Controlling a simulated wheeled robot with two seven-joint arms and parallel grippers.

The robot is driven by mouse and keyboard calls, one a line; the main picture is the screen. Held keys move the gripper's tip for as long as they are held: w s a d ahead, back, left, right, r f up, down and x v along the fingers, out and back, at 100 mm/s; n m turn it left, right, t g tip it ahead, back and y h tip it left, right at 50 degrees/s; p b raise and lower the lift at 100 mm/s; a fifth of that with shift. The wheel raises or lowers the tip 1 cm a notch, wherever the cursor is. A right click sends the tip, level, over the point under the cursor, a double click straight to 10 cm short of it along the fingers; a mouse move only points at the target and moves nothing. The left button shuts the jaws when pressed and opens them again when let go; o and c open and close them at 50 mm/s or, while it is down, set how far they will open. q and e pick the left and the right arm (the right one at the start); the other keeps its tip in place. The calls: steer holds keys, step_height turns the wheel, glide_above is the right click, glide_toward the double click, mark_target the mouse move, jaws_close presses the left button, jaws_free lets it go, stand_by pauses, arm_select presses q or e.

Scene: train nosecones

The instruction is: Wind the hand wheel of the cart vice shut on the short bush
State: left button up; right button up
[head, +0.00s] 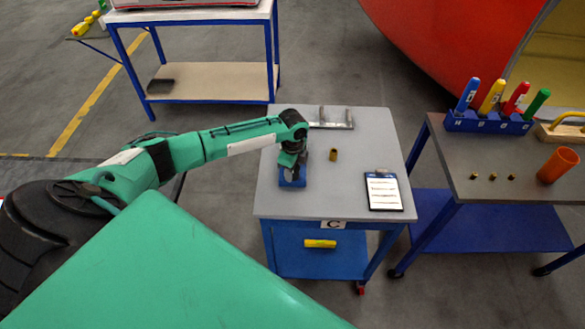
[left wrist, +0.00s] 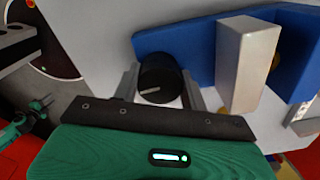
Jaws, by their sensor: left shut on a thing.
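The blue cart vice (head: 292,179) sits at the left of the grey cart top, partly hidden by my left gripper (head: 291,165). In the left wrist view its blue body (left wrist: 190,45) carries a pale metal jaw block (left wrist: 241,65). The black hand wheel (left wrist: 160,78) is between the two fingers of my left gripper (left wrist: 162,92), which is shut on it. A sliver of brass (left wrist: 275,62) shows behind the jaw block, possibly a bush; most of it is hidden. A brass bush (head: 333,154) stands apart on the cart top, right of the vice.
A clipboard (head: 384,191) lies at the cart's right, and a metal handle-like fixture (head: 331,118) at its back edge. The right table (head: 495,200) holds small brass pieces (head: 493,176), an orange cup (head: 558,165) and a blue rack (head: 488,122) of coloured tools. The cart's front middle is clear.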

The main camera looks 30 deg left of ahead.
arm_select(q)
steer(key=shift+r+m, duration=0.1)
steer(key=shift+m, duration=0.4)
steer(key=shift+w, duration=0.1)
steer(key=o, duration=1)
step_height(320, 180, up, 14)
steer(key=b, duration=0.4)
